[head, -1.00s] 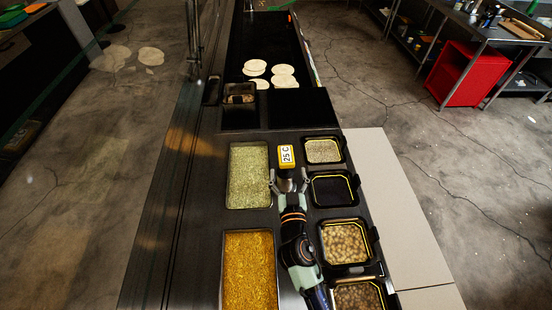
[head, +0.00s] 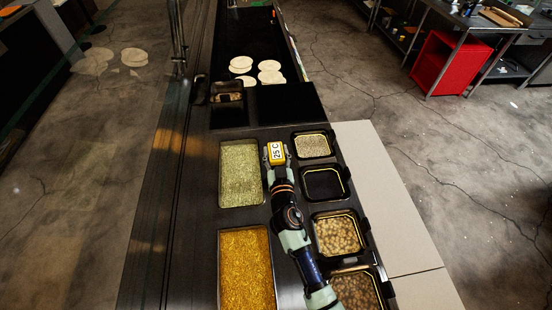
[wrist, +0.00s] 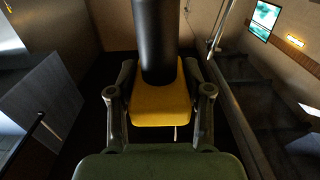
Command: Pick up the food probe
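The food probe (head: 277,152) is a yellow block with a white display reading "25 C". It is on the dark counter between the green-filled pan and the column of small pans. My gripper (head: 278,149) has one finger on each side of it, spread apart. In the wrist view the probe's yellow body (wrist: 160,108) and a black cylinder (wrist: 155,40) show between the fingers (wrist: 160,82). A thin pale rod shows under the yellow body. The fingers look close to its sides; I cannot tell whether they touch.
A green-filled pan (head: 240,172) is close on the left, with an orange-filled pan (head: 246,268) nearer. Small black-rimmed pans (head: 323,184) line the right side. Tortillas (head: 270,76) lie on the dark griddle at the far end.

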